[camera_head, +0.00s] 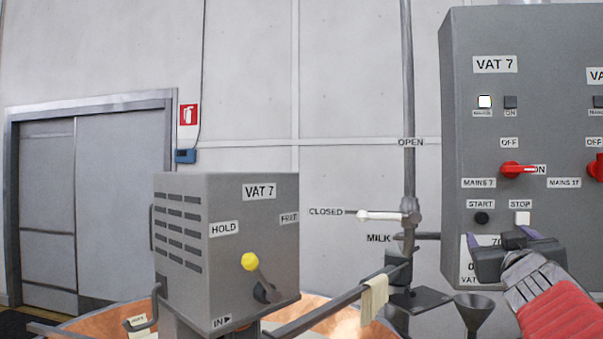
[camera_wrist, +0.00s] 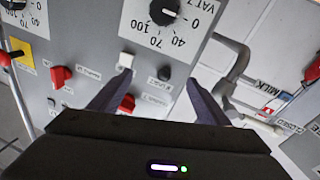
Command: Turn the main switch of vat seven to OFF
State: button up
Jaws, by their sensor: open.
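The vat 7 main switch (camera_head: 517,170) is a red handle on the grey control panel (camera_head: 465,55), beside the MAINS 7 label. Its handle points right, towards ON; OFF is marked above it. The switch also shows in the wrist view (camera_wrist: 127,102), upside down and partly behind the finger on the left. A lamp (camera_head: 484,102) above it is lit white. My gripper (camera_head: 503,237) is open and empty in front of the panel, below the START and STOP buttons. In the wrist view the fingers (camera_wrist: 155,92) spread with nothing between them.
A second red switch (camera_head: 597,168), near the MAINS 17 label, is cut by the right edge. The black START button (camera_head: 481,218) and white STOP button (camera_head: 522,218) sit below the vat 7 switch. A grey box (camera_head: 225,265) with a yellow-knobbed lever and a milk valve handle (camera_head: 380,215) stand left.

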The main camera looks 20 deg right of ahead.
aim_at(520, 170)
jog(key=s+d+r+t+y, duration=0.1)
jog(key=s+r+t, duration=0.3)
jog(key=s+r, duration=0.4)
jog(key=shift+s+d+t, duration=0.4)
jog(key=shift+s+d, duration=0.4)
jog(key=shift+w, duration=0.1)
jog(key=x, duration=1.3)
jog(key=shift+w+d, duration=0.2)
jog(key=shift+w, duration=0.05)
jog(key=c, duration=1.1)
